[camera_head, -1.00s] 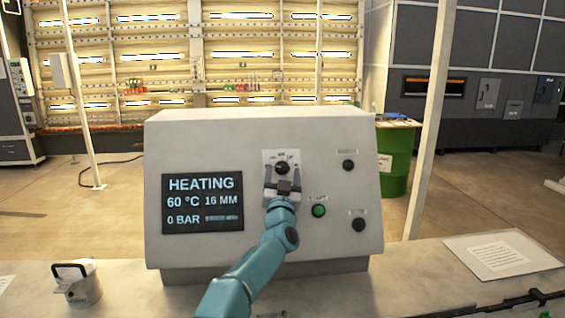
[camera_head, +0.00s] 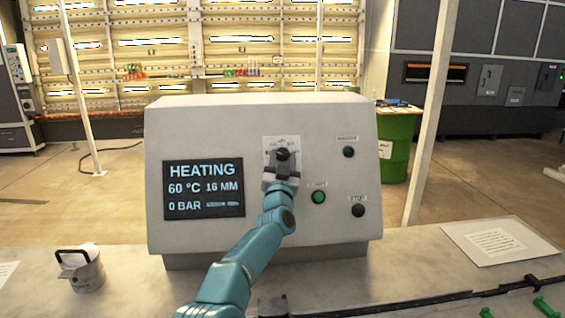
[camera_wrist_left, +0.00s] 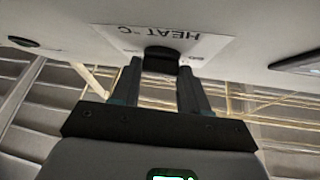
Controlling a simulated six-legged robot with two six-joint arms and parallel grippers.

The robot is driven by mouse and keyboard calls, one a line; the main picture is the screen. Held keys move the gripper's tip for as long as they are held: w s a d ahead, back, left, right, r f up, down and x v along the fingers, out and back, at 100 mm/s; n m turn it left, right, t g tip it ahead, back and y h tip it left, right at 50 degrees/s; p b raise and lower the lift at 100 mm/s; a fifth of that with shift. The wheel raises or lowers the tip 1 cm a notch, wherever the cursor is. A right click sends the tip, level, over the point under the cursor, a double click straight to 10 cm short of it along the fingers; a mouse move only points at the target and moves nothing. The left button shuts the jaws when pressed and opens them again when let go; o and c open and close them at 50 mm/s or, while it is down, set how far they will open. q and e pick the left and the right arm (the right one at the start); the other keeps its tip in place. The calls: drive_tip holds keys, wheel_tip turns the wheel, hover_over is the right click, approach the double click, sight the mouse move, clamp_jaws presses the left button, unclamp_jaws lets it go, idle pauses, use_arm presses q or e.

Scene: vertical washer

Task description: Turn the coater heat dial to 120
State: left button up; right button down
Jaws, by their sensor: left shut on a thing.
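The grey coater control box (camera_head: 200,130) stands on the counter. Its black heat dial (camera_head: 282,154) sits on a white label plate near the middle of the sloped front. In the left wrist view the dial (camera_wrist_left: 161,60) sits between my fingertips, beside the upside-down words "HEAT °C". My left gripper (camera_head: 281,168) is shut on the dial, and its fingers hide part of the scale. The dial's pointer setting cannot be read. The display (camera_head: 203,188) reads HEATING, 60 °C, 16 MM and 0 BAR. My right gripper is not in view.
A green start button (camera_head: 318,197) and black knobs (camera_head: 348,152) (camera_head: 358,210) are right of the dial. A metal can (camera_head: 84,270) stands at left on the counter. A paper sheet (camera_head: 497,241) lies at right. A green barrel (camera_head: 397,140) stands behind.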

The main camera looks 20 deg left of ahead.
use_arm(q)
drive_tip(key=shift+a+f+m+h+b, duration=0.1)
drive_tip(key=shift+a+m+h+b, duration=0.1)
drive_tip(key=shift+m+h+b, duration=0.55)
drive_tip(key=shift+m+h, duration=0.55)
drive_tip(key=shift+m, duration=0.3)
drive_tip(key=shift+a+r+m+h, duration=0.1)
drive_tip(key=shift+r+m+h, duration=0.1)
drive_tip(key=shift+m+h, duration=0.25)
drive_tip(key=shift+a+r+m+h+p, duration=0.1)
drive_tip(key=shift+r+m+h+p, duration=0.1)
drive_tip(key=shift+m+h+p, duration=0.3)
drive_tip(key=m+h+p, duration=0.1)
drive_tip(key=m+g+h+p, duration=0.1)
drive_tip(key=p, duration=0.1)
drive_tip(key=m+h+p, duration=0.1)
drive_tip(key=p, duration=0.1)
drive_tip(key=shift+a+r+m+g, duration=0.1)
drive_tip(key=shift+r+m+g, duration=0.15)
drive_tip(key=shift+m+g, duration=0.1)
drive_tip(key=shift+f+m+g+h+p, duration=0.25)
drive_tip(key=shift+m+h+p, duration=0.2)
drive_tip(key=shift+m+p, duration=0.3)
drive_tip(key=o, duration=1.1)
drive_tip(key=shift+c, duration=0.2)
drive_tip(key=shift+f, duration=0.15)
